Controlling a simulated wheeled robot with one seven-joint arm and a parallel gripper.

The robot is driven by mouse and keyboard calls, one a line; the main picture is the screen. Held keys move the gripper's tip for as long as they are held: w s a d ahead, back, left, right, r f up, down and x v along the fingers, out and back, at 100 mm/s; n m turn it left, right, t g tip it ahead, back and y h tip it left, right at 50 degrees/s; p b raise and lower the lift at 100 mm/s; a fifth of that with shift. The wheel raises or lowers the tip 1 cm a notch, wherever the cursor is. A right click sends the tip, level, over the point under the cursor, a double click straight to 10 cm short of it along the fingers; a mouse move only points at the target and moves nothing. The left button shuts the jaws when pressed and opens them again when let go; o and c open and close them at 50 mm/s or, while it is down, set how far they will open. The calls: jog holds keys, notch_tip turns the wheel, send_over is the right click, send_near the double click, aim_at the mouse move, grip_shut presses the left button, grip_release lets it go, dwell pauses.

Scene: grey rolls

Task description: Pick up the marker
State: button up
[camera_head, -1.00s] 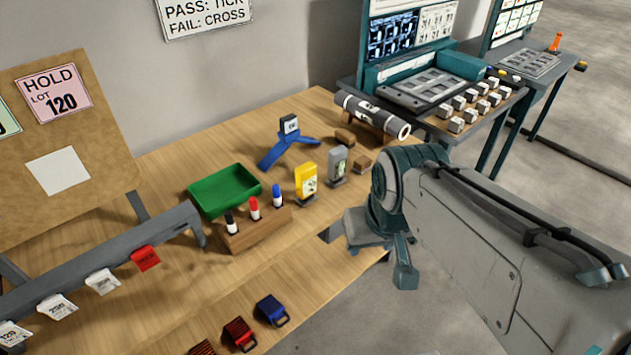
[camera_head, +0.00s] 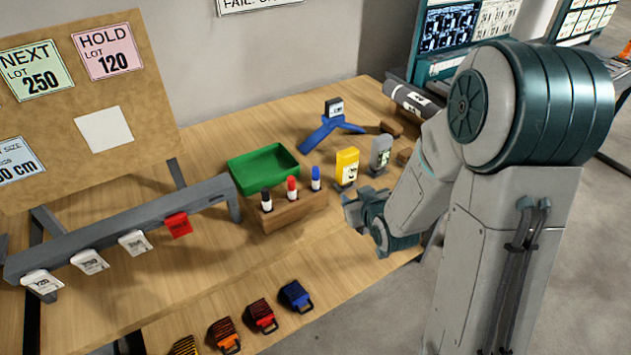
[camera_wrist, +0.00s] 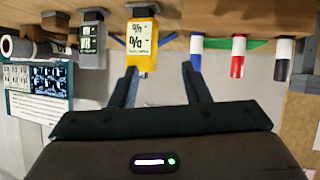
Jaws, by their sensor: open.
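Three markers stand upright in a wooden block (camera_head: 288,213): a black one (camera_head: 266,199), a red one (camera_head: 292,188) and a blue one (camera_head: 316,179). Which one is meant cannot be told. In the wrist view, which is upside down, the blue marker (camera_wrist: 195,53), red marker (camera_wrist: 238,56) and black marker (camera_wrist: 282,60) show to the right. My gripper (camera_wrist: 159,78) is open with nothing between its fingers. Its right finger in that view points near the blue marker. In the head view it is right of the block, its fingers partly hidden.
A yellow box (camera_head: 346,166) and a grey box (camera_head: 380,152) stand close to my gripper. A green tray (camera_head: 263,168) and a blue stand (camera_head: 322,133) are behind. A grey rail (camera_head: 120,228) with tags lies left. Several coloured clips (camera_head: 262,315) lie in front.

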aim_at(317, 184)
jog(key=w+a+f+t+y+b, duration=0.1)
jog(key=a+f+t+y+b, duration=0.2)
jog(key=b, duration=0.7)
notch_tip(317, 184, down, 3)
jog(key=shift+a+f+t+y, duration=0.15)
jog(key=shift+a+t+y, duration=0.15)
jog(key=shift+a+t, duration=0.75)
jog(key=b, duration=0.3)
jog(key=shift+w+a, duration=0.1)
jog(key=shift+a, duration=0.1)
jog(key=x, duration=0.5)
jog(key=shift+w+a+r+p, duration=0.1)
jog(key=shift+r+p, duration=0.15)
jog(key=shift+p, duration=0.15)
jog(key=shift+a+f+p+x, duration=0.1)
jog(key=shift+p+x, duration=0.05)
jog(key=shift+x, duration=0.8)
jog(key=shift+a+f+p+x, duration=0.1)
jog(key=shift+p+x, duration=0.1)
jog(key=shift+x, duration=0.8)
jog(key=shift+a+f+p+x, duration=0.1)
jog(key=shift+a+p+x, duration=0.05)
jog(key=shift+x, duration=0.8)
grip_shut()
